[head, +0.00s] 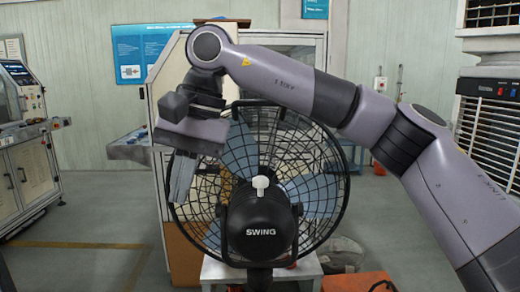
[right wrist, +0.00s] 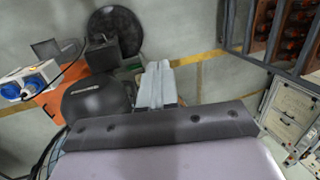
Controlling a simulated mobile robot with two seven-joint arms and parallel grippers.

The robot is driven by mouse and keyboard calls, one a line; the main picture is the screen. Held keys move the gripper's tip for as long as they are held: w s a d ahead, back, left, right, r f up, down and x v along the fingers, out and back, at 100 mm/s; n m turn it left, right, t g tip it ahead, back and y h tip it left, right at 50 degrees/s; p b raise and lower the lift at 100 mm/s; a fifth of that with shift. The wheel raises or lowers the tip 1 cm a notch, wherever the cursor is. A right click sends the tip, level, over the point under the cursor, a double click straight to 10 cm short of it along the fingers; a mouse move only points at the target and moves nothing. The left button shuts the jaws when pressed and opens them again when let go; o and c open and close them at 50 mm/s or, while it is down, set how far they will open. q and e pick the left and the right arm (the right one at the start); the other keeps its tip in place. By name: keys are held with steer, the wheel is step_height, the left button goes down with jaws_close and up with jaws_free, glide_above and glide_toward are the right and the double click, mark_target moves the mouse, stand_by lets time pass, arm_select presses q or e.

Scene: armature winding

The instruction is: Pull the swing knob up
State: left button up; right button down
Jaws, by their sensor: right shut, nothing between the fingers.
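The white swing knob (head: 261,184) stands on top of the black fan motor housing (head: 262,225), which is marked SWING. The knob's neck shows above the housing. My right gripper (head: 179,198) points down to the left of the housing and knob, in front of the fan's wire guard in the picture. It is shut and empty, apart from the knob. In the right wrist view its closed fingers (right wrist: 157,85) show beside a dark rounded housing (right wrist: 97,102); I cannot make out the knob there. My left gripper is not in view.
The round wire fan guard (head: 318,165) spreads behind the housing. A white stand (head: 222,272) is below it. An orange object (head: 358,282) lies at the lower right. A machine (head: 22,150) stands at far left, with open grey floor (head: 100,215) between.

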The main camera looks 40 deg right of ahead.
mark_target(262, 179)
steer(key=s+d+r+t+h+p, duration=0.25)
steer(key=d+r+h, duration=0.25)
steer(key=d+r, duration=0.85)
steer(key=b+x, duration=0.1)
steer(key=x, duration=0.3)
steer(key=b+x, duration=0.2)
steer(key=x, duration=0.1)
steer(key=s+b+x, duration=0.1)
steer(key=b+x, duration=0.1)
steer(key=x, duration=0.2)
steer(key=shift+a+f, duration=0.35)
steer(key=shift+f, duration=0.15)
steer(key=shift+a+f, duration=0.1)
steer(key=shift+f, duration=0.6)
steer(key=shift+f, duration=0.1)
steer(key=shift+w+f, duration=0.1)
steer(key=shift+f, duration=0.35)
steer(key=shift+r+p, duration=0.15)
steer(key=shift+p, duration=0.15)
